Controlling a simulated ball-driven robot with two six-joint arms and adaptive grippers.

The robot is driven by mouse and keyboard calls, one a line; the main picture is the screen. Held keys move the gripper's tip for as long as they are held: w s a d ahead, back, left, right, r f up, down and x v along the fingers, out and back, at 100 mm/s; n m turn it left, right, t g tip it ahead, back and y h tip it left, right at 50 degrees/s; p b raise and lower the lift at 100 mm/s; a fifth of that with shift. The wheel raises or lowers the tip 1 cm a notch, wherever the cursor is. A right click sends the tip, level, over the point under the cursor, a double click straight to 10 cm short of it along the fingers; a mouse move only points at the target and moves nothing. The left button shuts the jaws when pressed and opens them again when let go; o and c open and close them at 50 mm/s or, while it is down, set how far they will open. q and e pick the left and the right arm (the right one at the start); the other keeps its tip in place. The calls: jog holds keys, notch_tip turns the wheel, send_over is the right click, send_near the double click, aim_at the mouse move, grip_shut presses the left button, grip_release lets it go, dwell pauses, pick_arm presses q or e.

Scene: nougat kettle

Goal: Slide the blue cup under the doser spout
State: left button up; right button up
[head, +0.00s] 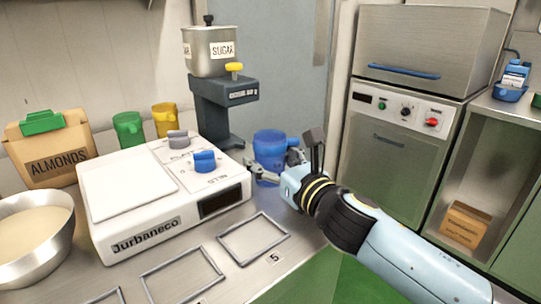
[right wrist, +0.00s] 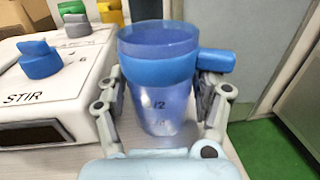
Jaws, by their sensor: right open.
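The translucent blue cup (head: 269,146) stands upright on the counter, just right of the doser's foot. It fills the middle of the right wrist view (right wrist: 158,102), its handle pointing right. The doser (head: 224,90) is a dark stand with a steel SUGAR hopper (head: 210,50) and a yellow knob (head: 234,67). Its spout cannot be made out. My right gripper (head: 274,172) is open at the cup's near side. In the right wrist view its fingers are on either side of the cup; I cannot tell whether they touch it. My left gripper is not in view.
The white Jurbaneco machine (head: 150,226) with blue and grey knobs stands left of the cup. Green (head: 129,128) and yellow (head: 165,118) cups stand behind it. A steel bowl (head: 28,268) is at far left. An oven (head: 405,140) stands right of the counter.

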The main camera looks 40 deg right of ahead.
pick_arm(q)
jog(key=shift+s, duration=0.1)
pick_arm(e)
jog(key=shift+c, duration=1.1)
jog(key=c, duration=0.7)
jog(key=shift+w+a+p, duration=0.1)
jog(key=shift+w+p, duration=0.3)
jog(key=shift+w, duration=0.8)
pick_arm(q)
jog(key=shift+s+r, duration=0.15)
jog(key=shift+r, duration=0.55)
pick_arm(e)
jog(key=shift+w+a, duration=0.1)
jog(key=shift+w, duration=1.15)
pick_arm(q)
jog(key=shift+p, duration=0.3)
pick_arm(e)
jog(key=shift+w, duration=0.15)
jog(key=shift+w+r, duration=0.1)
jog(key=shift+w, duration=0.05)
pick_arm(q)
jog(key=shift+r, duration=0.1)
pick_arm(e)
jog(key=shift+w+a, duration=0.2)
jog(key=shift+w, duration=2)
